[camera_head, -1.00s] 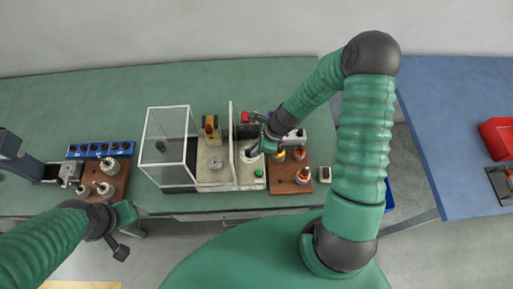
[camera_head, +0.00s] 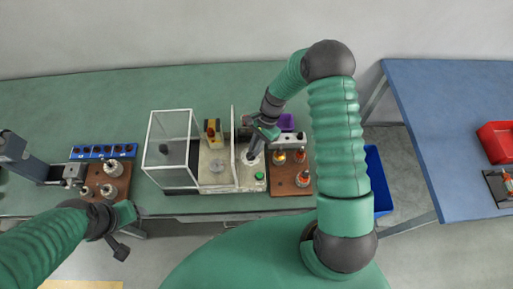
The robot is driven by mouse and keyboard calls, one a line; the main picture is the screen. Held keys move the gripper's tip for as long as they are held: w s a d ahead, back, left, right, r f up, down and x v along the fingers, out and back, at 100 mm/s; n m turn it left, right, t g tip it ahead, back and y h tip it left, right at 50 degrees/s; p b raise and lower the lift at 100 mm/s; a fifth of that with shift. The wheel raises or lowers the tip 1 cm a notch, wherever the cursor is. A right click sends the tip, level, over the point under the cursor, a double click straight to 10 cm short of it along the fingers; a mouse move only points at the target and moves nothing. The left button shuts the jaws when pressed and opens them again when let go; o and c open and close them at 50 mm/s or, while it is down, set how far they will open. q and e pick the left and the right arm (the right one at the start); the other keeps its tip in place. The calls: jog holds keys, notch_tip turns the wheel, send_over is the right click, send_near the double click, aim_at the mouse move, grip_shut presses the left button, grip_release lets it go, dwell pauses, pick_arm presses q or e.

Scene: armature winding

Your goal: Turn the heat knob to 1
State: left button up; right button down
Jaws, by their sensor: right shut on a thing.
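The machine has a pale base (camera_head: 217,180) and stands in the middle of the green table. My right gripper (camera_head: 257,140) is over the right part of this base, close behind a green button (camera_head: 259,176). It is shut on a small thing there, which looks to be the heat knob. The hand hides the knob, so its marks and setting cannot be read. My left gripper (camera_head: 120,238) is low at the left, in front of the table edge and away from the machine. Its fingers are too small to judge.
A clear box with a white frame (camera_head: 168,150) covers the machine's left side. A brown board (camera_head: 291,180) with several pegs is at its right. Another brown board (camera_head: 107,181) and a blue strip (camera_head: 103,151) lie left. A purple bin (camera_head: 287,122) stands behind.

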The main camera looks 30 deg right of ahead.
jog(key=n, duration=0.1)
jog(key=w+n, duration=0.1)
jog(key=shift+a+n+g+h, duration=0.2)
jog(key=shift+n+g+h, duration=0.1)
jog(key=shift+n+g, duration=0.1)
jog(key=shift+w+a+r+n+g+h+b, duration=0.1)
jog(key=shift+n+g+h+b, duration=0.2)
jog(key=shift+n, duration=0.65)
jog(key=shift+w+a+n+g+h+b, duration=0.1)
jog(key=shift+n+g+b, duration=0.25)
jog(key=shift+n, duration=0.6)
jog(key=c, duration=1.5)
grip_release()
jog(key=shift+s, duration=0.15)
jog(key=shift+o, duration=0.2)
